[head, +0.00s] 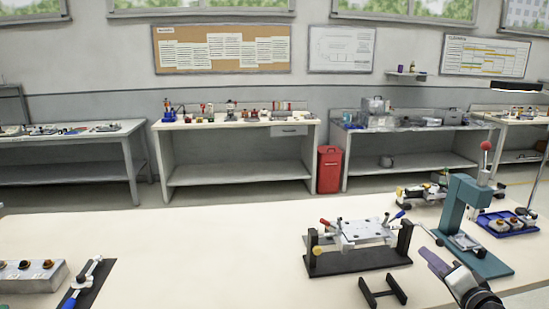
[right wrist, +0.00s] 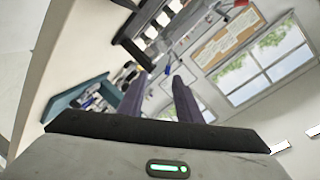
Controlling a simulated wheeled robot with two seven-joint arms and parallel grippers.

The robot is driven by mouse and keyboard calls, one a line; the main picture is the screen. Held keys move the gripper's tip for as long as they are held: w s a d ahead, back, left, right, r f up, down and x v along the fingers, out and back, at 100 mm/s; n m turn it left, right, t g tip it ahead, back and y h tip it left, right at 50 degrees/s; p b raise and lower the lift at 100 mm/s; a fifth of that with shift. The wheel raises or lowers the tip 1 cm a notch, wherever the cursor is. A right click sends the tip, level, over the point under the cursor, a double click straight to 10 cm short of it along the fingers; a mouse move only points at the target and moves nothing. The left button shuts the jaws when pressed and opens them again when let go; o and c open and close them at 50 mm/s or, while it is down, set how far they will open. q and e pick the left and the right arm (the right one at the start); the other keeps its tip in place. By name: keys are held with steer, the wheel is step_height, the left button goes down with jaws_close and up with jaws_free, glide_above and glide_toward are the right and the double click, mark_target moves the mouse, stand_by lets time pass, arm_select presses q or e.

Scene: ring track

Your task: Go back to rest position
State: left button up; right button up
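My right gripper (head: 437,263) shows at the lower right of the head view, low in front of the teal press. In the right wrist view its two purple fingers (right wrist: 159,78) stand apart with a clear gap and nothing between them. The wrist view is tilted, with wall and windows beyond the fingertips. My left gripper is not in the head view.
The pale table (head: 200,240) holds a black fixture with a metal plate (head: 362,232), a small black bracket (head: 382,291), a teal press (head: 460,205) and a blue tray (head: 506,222). A grey block with buttons (head: 30,276) sits at left. The table's middle left is clear.

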steer(key=s+a+f+n+g+y, duration=0.1)
steer(key=s+a+f+n+g, duration=0.15)
steer(key=s+a+f, duration=0.5)
steer(key=s+a+f+n+g, duration=0.1)
steer(key=s+a+f+n, duration=0.3)
steer(key=f, duration=0.7)
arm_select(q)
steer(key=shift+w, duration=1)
arm_select(e)
steer(key=s+a+f+n+g, duration=0.1)
steer(key=s+a+f+n, duration=0.1)
steer(key=s, duration=0.5)
steer(key=s+a+f+n+g, duration=0.1)
steer(key=s+a+f, duration=0.2)
steer(key=s+a, duration=0.2)
steer(key=s+a+f+n+g, duration=0.1)
steer(key=s+a+f+n, duration=0.1)
steer(key=s, duration=0.9)
steer(key=shift+s+a+f+n+g+y, duration=0.25)
steer(key=shift+a+f+n+g+y, duration=0.15)
steer(key=shift+a+f, duration=0.45)
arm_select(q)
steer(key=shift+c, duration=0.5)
